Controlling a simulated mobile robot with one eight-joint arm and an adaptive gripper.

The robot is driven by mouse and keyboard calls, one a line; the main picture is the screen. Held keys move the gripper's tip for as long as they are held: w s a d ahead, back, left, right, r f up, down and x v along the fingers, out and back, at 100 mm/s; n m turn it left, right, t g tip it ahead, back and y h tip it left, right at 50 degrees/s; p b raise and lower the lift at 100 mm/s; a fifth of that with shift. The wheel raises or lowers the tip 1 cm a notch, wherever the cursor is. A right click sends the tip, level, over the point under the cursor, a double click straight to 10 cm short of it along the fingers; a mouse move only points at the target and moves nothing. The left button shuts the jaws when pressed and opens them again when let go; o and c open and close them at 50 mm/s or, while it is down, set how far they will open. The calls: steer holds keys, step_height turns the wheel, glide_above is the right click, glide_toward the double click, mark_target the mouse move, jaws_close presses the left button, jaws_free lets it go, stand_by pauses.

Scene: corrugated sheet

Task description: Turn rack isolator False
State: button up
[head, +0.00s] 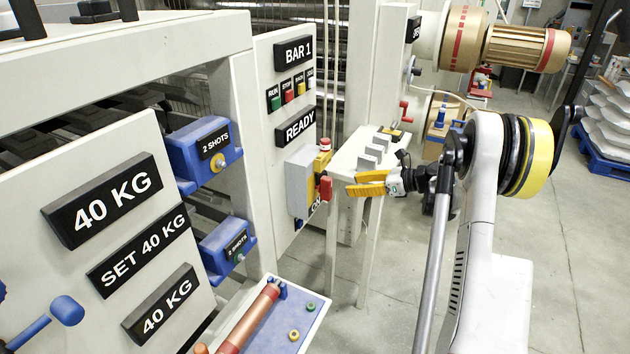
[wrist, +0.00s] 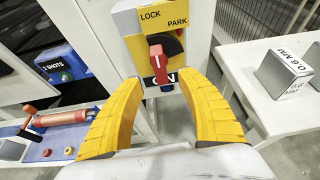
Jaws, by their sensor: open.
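The rack isolator is a grey box (head: 301,182) with a yellow face, mounted low on the white panel. Its red handle (head: 326,188) faces my gripper. In the wrist view the red handle (wrist: 157,62) stands about upright over a dark dial, on a yellow plate (wrist: 140,20) marked LOCK and PARK. A black ON label (wrist: 163,78) shows below it. My gripper (head: 349,184) is open, with its yellow fingers pointing at the isolator. In the wrist view the fingers lie to the left and right of the handle, apparently short of it.
A white side table (head: 350,155) with several grey blocks stands close to my gripper. The panel above carries a READY sign (head: 300,126) and coloured buttons. Blue 2 SHOTS boxes (head: 205,152) and a tray with a red roller (head: 262,305) lie to the left. Open floor lies at right.

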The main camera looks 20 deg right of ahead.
mark_target(331, 187)
steer(key=b+x, duration=0.3)
steer(key=x, duration=0.7)
steer(key=shift+w+a+f+b, duration=0.1)
steer(key=shift+a+f+b, duration=0.1)
steer(key=shift+b, duration=0.1)
steer(key=shift+r, duration=0.1)
steer(key=shift+c, duration=0.4)
jaws_close()
